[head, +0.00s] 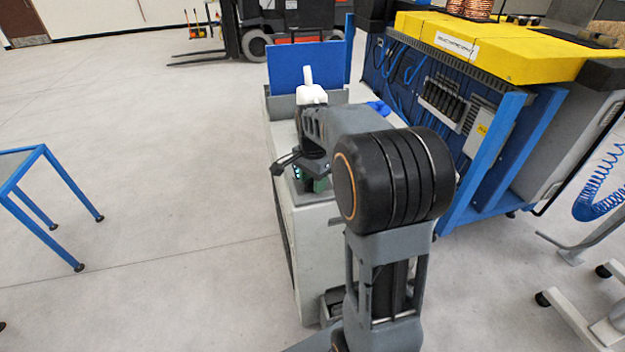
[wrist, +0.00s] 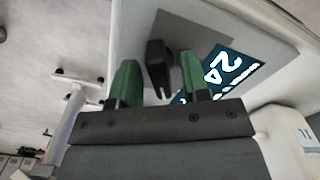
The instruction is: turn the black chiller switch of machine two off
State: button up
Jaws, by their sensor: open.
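The black chiller switch (wrist: 158,60) shows in the wrist view as a dark knob on a grey panel (wrist: 205,32). My gripper (wrist: 160,78) is open, with one green fingertip on each side of the switch. I cannot tell whether either fingertip touches it. A lit display (wrist: 228,70) with the digits 24 is on the panel beside the right finger. In the head view the pale chiller cabinet (head: 311,250) stands under my arm. My gripper (head: 310,182) is at its top, partly hidden by the arm, and the switch is hidden there.
A blue and yellow machine (head: 490,48) with cables stands close on the right. A blue-framed table (head: 45,150) is at the left. A forklift (head: 258,45) is at the back. The floor between the table and the cabinet is clear.

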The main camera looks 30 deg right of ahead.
jog(key=shift+c, duration=0.3)
grip_shut()
jog(key=n+p, duration=0.1)
jog(key=n, duration=0.4)
jog(key=shift+r+n+p, duration=0.1)
jog(key=shift+n+p, duration=0.3)
jog(key=n+p, duration=0.1)
jog(key=n, duration=0.4)
jog(key=shift+n, duration=0.7)
jog(key=shift+o, duration=0.3)
grip_release()
